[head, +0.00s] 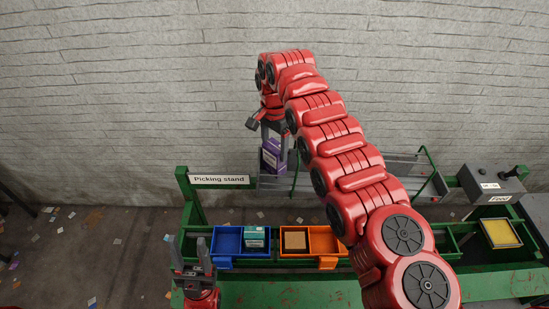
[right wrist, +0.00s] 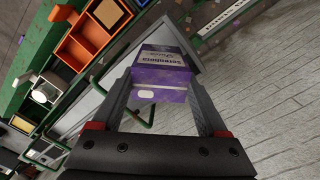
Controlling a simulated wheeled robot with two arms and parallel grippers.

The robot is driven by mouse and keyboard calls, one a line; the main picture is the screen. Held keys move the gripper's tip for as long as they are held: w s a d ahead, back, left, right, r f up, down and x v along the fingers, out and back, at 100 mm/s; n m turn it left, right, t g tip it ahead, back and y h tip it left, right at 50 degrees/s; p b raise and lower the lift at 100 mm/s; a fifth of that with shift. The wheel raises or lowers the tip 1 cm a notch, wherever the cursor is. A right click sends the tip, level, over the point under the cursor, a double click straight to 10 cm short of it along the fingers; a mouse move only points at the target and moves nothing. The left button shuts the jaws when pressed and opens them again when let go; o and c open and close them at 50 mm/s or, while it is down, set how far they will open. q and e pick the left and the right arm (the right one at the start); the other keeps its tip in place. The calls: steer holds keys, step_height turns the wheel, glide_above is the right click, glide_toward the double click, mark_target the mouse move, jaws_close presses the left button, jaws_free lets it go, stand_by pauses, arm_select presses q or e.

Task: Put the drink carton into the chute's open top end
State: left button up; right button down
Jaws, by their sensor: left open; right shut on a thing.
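The drink carton is not labelled as such; a purple carton with white print (right wrist: 165,75) sits between the fingers of my right gripper (right wrist: 164,88) in the right wrist view. In the head view this purple carton (head: 271,155) hangs below my right gripper (head: 272,130), near the left end of a grey railed structure (head: 390,166) behind the bins. That structure may be the chute; its open top end cannot be made out clearly. My left gripper (head: 190,248) is open and empty, pointing up left of the blue bin.
A blue bin (head: 226,254) holds a teal box (head: 255,236). An orange bin (head: 328,252) holds a brown box (head: 295,240). A sign (head: 220,180) reads "Picking stand". A grey feed box (head: 480,185) and a yellow-topped tray (head: 501,233) stand at right.

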mark_target(272, 163)
step_height(272, 163, down, 4)
steer(key=shift+w+f+p, duration=0.1)
steer(key=shift+w+p, duration=0.05)
steer(key=shift+p, duration=0.9)
steer(key=shift+f, duration=0.25)
steer(key=shift+f+b, duration=0.25)
steer(key=shift+b, duration=0.05)
steer(key=shift+c, duration=0.9)
jaws_free()
steer(key=shift+r, duration=0.1)
